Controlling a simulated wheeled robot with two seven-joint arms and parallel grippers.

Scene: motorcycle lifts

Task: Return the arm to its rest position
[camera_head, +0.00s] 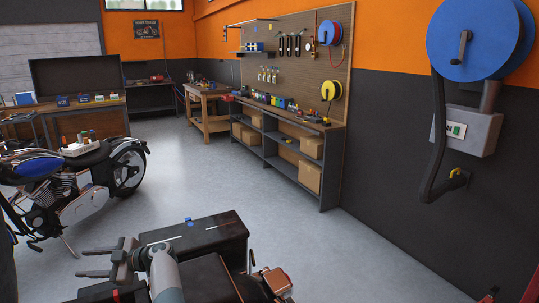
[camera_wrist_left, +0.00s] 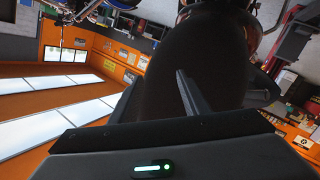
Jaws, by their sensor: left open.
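My left gripper (camera_head: 80,262) is low in the head view, with its two grey fingers apart and pointing left. Nothing shows between them. It is beside a dark box-shaped case (camera_head: 205,240) with a blue item on top; I cannot tell whether they touch. In the left wrist view a dark finger (camera_wrist_left: 190,95) sticks up in front of a large dark rounded shape. My right gripper is not in view.
A blue and chrome motorcycle (camera_head: 65,190) stands at the left. A long workbench (camera_head: 290,118) with shelves and cardboard boxes lines the right wall. A blue hose reel (camera_head: 480,35) hangs at upper right. The grey floor (camera_head: 230,180) between them is open.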

